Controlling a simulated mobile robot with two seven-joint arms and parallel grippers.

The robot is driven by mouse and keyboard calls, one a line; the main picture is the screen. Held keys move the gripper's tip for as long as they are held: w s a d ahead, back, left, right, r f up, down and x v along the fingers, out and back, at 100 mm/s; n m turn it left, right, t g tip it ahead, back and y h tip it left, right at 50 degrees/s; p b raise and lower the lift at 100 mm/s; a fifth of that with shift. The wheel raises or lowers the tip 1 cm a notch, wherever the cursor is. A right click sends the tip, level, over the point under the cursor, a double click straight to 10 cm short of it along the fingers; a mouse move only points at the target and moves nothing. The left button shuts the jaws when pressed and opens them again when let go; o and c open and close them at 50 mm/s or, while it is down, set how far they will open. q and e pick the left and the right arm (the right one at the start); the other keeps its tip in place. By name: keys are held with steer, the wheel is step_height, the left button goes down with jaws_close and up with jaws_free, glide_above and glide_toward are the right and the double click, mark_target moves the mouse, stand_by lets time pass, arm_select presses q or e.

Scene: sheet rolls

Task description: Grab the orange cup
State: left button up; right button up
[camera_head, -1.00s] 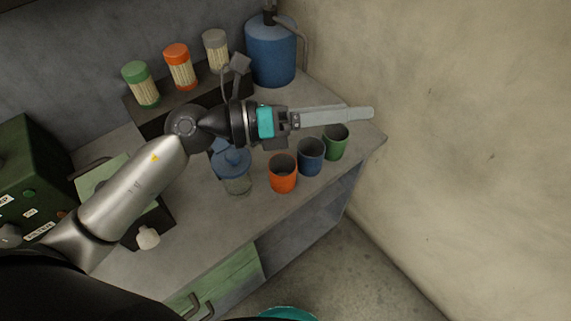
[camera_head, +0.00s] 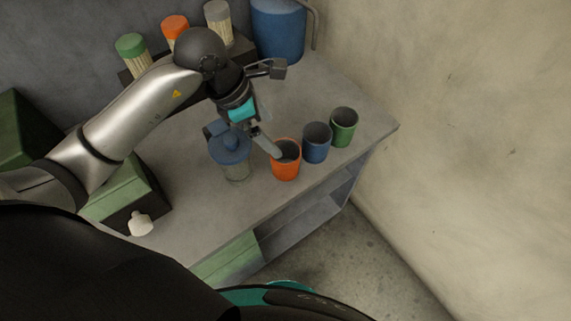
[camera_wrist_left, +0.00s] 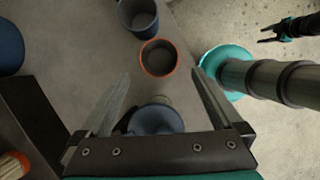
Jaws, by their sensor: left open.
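The orange cup (camera_head: 286,172) stands upright on the grey counter near its front edge, in a row with a blue cup (camera_head: 317,143) and a green cup (camera_head: 344,127). My left gripper (camera_head: 273,148) is above the counter with a finger pointing down toward the orange cup's far left rim. Contact cannot be told. My right gripper (camera_wrist_left: 266,34) shows small at the upper right of the wrist view, with its prongs apart.
A jar with a blue lid (camera_head: 231,150) stands close to the left of the orange cup and left gripper. Behind are a rack of shakers (camera_head: 133,54) and a blue canister (camera_head: 278,32). A green box (camera_head: 129,186) is at left, a bare wall at right.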

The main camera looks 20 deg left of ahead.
arm_select(q)
steer(key=b, duration=0.3)
glide_toward(285, 152)
steer(key=s+d, duration=0.2)
steer(key=d, duration=0.1)
steer(key=b+x, duration=0.4)
steer(key=shift+w+a+f, duration=0.1)
steer(key=shift+f, duration=0.3)
steer(key=shift+c, duration=0.2)
steer(key=c, duration=1.2)
